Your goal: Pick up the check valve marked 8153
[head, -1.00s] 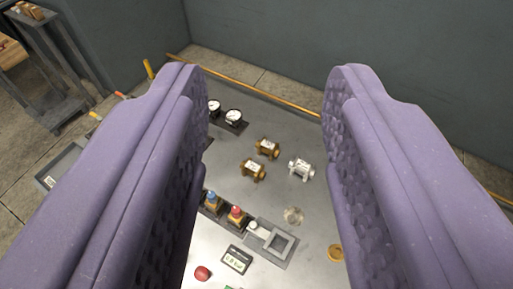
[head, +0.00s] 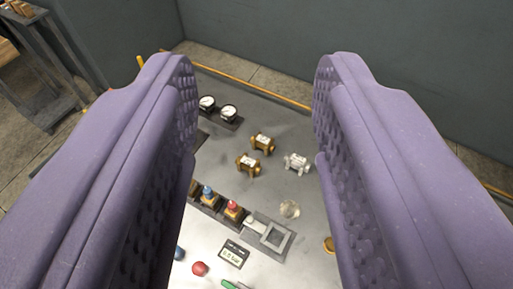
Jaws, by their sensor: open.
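Three check valves lie close together on the grey metal panel top (head: 268,111). One brass valve (head: 263,143) is farther back, another brass valve (head: 248,165) is nearer and slightly left, and a silver valve (head: 297,162) is to the right. Each carries a pale label, but the marks are too small to read, so I cannot tell which is 8153. My gripper (head: 255,75) has two purple padded fingers wide apart with nothing between them. The valves show in the gap between the fingers, below and beyond them.
Two round gauges (head: 218,107) stand at the back left of the panel. A yellow rail (head: 250,84) runs along the back edge.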

